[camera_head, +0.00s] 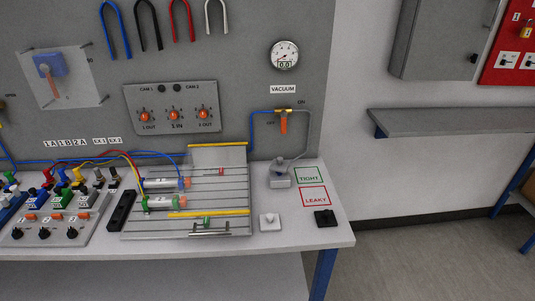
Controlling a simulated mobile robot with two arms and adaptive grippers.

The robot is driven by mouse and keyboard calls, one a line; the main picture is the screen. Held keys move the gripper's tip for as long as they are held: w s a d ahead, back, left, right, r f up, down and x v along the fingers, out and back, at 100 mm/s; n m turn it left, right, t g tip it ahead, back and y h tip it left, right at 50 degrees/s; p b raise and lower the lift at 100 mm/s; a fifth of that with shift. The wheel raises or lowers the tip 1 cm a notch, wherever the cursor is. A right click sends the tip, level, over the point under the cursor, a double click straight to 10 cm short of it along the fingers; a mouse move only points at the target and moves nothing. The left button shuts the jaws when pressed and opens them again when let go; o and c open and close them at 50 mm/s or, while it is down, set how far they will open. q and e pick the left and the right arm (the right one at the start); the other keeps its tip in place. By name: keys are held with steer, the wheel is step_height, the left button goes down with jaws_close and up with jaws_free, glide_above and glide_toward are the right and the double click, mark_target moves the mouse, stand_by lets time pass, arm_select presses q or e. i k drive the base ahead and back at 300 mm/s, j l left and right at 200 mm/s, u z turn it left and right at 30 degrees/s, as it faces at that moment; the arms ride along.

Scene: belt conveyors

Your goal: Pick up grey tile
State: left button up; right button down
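A light grey square tile (270,225) with a small knob on top lies flat on the workbench (300,247), near its front edge and right of the slotted board. A black tile (325,218) with a similar small knob lies to its right, just below the LEAKY card. The light grey one best fits the grey tile. Neither of my grippers shows in the head view.
A grey vacuum fixture (280,178) stands behind the tile, beside the TIGHT card (309,175) and LEAKY card (314,196). The slotted board (222,197) with cylinders and yellow strips lies left. A vacuum gauge (284,55) hangs above. Grey shelf (450,120) at right.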

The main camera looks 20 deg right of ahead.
mark_target(279, 165)
steer(key=i+l+u, duration=0.15)
steer(key=l, duration=0.25)
steer(key=l+u, duration=0.2)
steer(key=l, duration=0.2)
steer(key=i+l+u, duration=0.15)
steer(key=l, duration=0.25)
